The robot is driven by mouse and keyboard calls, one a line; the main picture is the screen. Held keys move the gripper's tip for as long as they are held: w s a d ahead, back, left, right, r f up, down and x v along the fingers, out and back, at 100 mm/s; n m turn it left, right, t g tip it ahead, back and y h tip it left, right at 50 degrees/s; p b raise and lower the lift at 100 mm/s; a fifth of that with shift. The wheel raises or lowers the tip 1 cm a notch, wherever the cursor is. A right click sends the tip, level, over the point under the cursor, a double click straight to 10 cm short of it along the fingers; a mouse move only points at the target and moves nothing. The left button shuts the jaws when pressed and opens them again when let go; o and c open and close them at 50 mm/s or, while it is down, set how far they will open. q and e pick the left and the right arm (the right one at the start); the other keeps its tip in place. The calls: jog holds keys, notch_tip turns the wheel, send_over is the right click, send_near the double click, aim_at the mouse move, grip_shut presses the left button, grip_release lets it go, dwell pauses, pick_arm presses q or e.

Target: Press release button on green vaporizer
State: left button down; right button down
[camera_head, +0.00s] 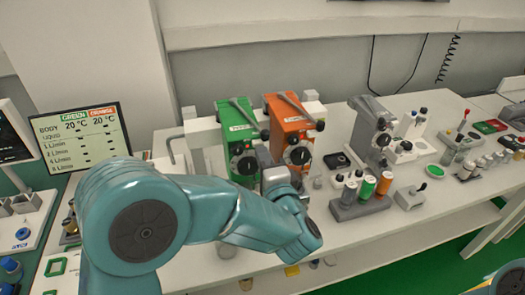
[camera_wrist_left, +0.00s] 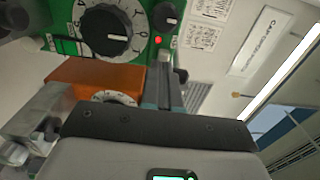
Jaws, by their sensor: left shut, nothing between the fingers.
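The green vaporizer (camera_head: 235,118) stands upright on the bench, left of the orange vaporizer (camera_head: 291,122). It has a black front dial and a small dark knob. In the left wrist view the green vaporizer (camera_wrist_left: 62,12) fills the top left, with its large numbered dial (camera_wrist_left: 112,30). A red dot (camera_wrist_left: 158,40) shows beside the dial, and a small grey part lies just below it. My left gripper (camera_head: 264,152) is shut and empty in front of the vaporizers. Its fingertips (camera_wrist_left: 163,72) are close to that grey part; I cannot tell whether they touch. My right gripper is out of view.
A monitor (camera_head: 80,137) stands on the left. Right of the vaporizers are a grey device (camera_head: 371,128) and a rack of coloured bottles (camera_head: 358,207). The orange vaporizer (camera_wrist_left: 95,73) is close beside my left fingers in the wrist view.

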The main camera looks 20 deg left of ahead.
pick_arm(q)
jog(key=shift+w+a, duration=0.25)
jog(key=shift+w, duration=0.05)
